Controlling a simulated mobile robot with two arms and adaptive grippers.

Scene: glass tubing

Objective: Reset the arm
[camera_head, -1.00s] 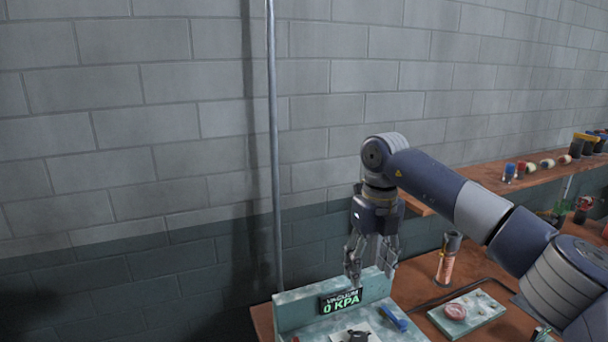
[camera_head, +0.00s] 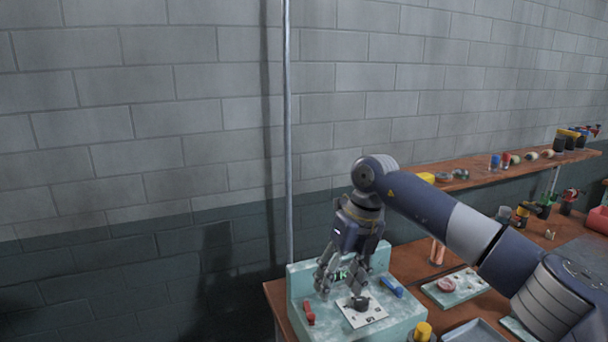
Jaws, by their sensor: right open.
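My right arm comes in from the right, and its gripper (camera_head: 343,285) hangs fingers down over the pale green vacuum station (camera_head: 299,287). The gripper is open, and I see nothing between its fingers. It partly covers the station's display, of which only a bit of green lettering shows. On the station are a white plate (camera_head: 376,313) with a dark knob (camera_head: 359,303), a red lever (camera_head: 309,313) at the left and a blue lever (camera_head: 391,287) at the right. My left gripper is not in view.
A wooden bench (camera_head: 273,290) carries the station. To its right are a copper-coloured cylinder (camera_head: 437,251), a pale tray (camera_head: 440,296) with a pink dish, and a yellow-capped item (camera_head: 423,330) in front. A wooden shelf (camera_head: 478,178) with small items runs along the wall. A vertical pipe (camera_head: 288,130) stands behind.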

